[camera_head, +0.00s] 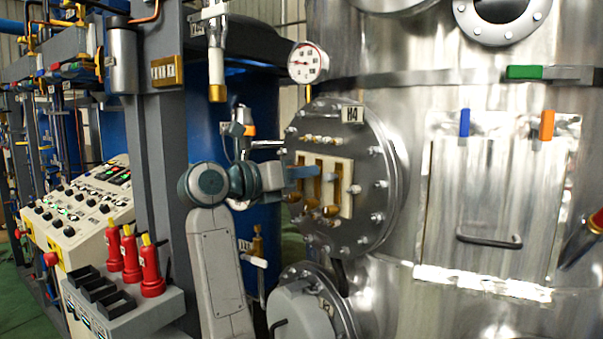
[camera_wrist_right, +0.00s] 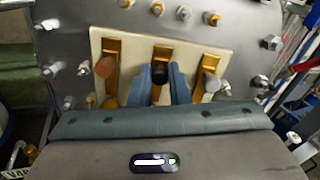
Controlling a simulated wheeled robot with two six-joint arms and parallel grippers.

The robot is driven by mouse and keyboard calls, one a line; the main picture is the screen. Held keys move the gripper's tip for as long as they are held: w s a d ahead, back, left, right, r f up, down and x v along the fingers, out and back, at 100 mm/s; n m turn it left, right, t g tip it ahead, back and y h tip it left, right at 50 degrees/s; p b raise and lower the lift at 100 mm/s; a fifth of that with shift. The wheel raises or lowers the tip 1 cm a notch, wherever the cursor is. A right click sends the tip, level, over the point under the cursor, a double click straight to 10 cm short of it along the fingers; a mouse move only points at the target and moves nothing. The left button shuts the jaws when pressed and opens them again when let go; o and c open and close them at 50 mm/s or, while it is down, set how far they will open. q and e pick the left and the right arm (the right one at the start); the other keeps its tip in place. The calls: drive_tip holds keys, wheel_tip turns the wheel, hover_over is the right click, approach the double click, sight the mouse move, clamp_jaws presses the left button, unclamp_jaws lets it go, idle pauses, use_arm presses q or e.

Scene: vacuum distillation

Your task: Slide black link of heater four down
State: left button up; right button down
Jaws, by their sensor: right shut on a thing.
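Heater four is the round steel flange (camera_head: 370,150) labelled H4 on the big tank in the head view. Its cream plate (camera_head: 346,203) carries three upright brass bars. In the right wrist view the plate (camera_wrist_right: 226,92) fills the upper middle. The black link (camera_wrist_right: 160,73) is on the middle brass bar, between the two blue fingers of my right gripper (camera_wrist_right: 159,88). The gripper is shut on it. In the head view my right gripper (camera_head: 308,172) reaches the plate from the left and hides the black link. My left gripper is not in view.
Bolts ring the flange. A pressure gauge (camera_head: 308,62) is above it, and a hatch door (camera_head: 485,205) with a handle is to the right. Red bottles (camera_head: 152,270) stand at lower left.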

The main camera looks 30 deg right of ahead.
drive_tip(key=shift+f+b, duration=1.35)
drive_tip(key=shift+f, duration=0.1)
drive_tip(key=c, duration=1.3)
unclamp_jaws()
drive_tip(key=shift+c, duration=0.2)
drive_tip(key=shift+a, duration=0.15)
drive_tip(key=a+b, duration=0.6)
drive_tip(key=a, duration=0.4)
drive_tip(key=shift+s+a+b, duration=0.2)
drive_tip(key=shift+a+b, duration=0.15)
